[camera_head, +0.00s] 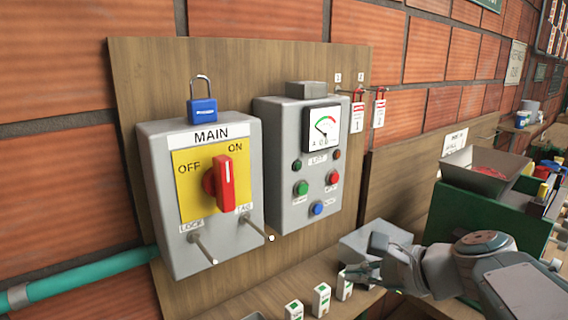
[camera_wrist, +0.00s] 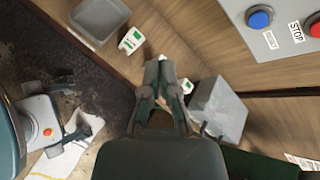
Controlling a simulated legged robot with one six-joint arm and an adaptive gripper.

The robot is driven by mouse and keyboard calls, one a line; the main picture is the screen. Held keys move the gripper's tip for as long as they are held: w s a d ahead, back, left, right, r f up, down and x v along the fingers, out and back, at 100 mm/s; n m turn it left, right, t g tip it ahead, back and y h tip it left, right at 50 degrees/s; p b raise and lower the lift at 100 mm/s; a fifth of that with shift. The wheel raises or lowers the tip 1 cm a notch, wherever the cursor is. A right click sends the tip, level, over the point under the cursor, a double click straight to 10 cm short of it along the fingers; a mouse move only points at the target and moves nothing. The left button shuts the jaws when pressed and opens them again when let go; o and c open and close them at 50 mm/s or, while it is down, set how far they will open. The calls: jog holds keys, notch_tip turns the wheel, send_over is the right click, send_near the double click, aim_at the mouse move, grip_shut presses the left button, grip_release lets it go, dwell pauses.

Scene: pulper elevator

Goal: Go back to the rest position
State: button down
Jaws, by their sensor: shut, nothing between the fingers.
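My gripper (camera_wrist: 162,80) is shut and empty in the wrist view. In the head view my gripper (camera_head: 352,273) reaches in from the lower right, over the shelf below the panels. It is near a grey box (camera_head: 362,245) and a small white-and-green box (camera_head: 344,285). I cannot tell in the head view whether it touches either. The grey box also shows in the wrist view (camera_wrist: 220,108), right of the fingers.
The MAIN switch box (camera_head: 181,260) has a red handle (camera_head: 224,184) and a blue padlock (camera_head: 203,110) on top. A meter panel (camera_head: 290,215) with buttons stands beside it. Red tags (camera_head: 379,110) hang at its right. A green bin (camera_head: 470,225) stands at the right.

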jog(key=s+d+f+n+g+h, duration=0.2)
jog(key=s+d+f+n+h, duration=0.1)
jog(key=s+f+n+h, duration=0.6)
jog(key=s+n, duration=0.4)
jog(key=n, duration=0.5)
jog(key=shift+f, duration=0.15)
jog(key=shift+s, duration=0.1)
